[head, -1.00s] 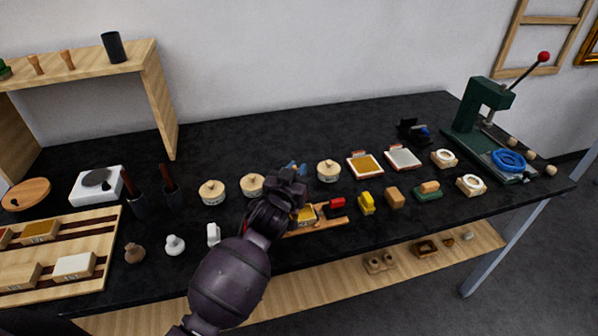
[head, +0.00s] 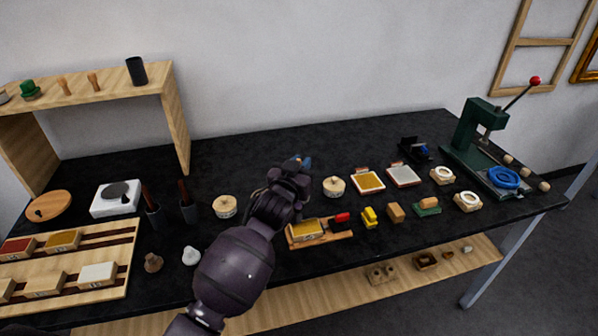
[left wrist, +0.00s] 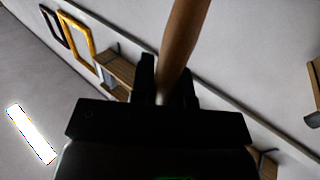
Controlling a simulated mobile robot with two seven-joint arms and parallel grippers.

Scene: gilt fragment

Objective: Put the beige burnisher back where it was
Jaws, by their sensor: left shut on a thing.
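My left gripper (head: 296,172) is in the middle of the head view, above the black table. The left wrist view shows it shut on a smooth, tan-brown wooden handle (left wrist: 184,45), which I take to be the beige burnisher. The handle sticks out from between the dark fingers (left wrist: 163,92) toward the top of the picture. The burnisher cannot be made out in the head view; a small blue patch (head: 304,161) shows at the gripper's tip. My right gripper is in neither view.
Lidded pots (head: 334,187), a wooden tray with a gold pad (head: 308,229) and small blocks stand around my left gripper. A wooden shelf (head: 110,88) is back left, a green press (head: 478,130) right.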

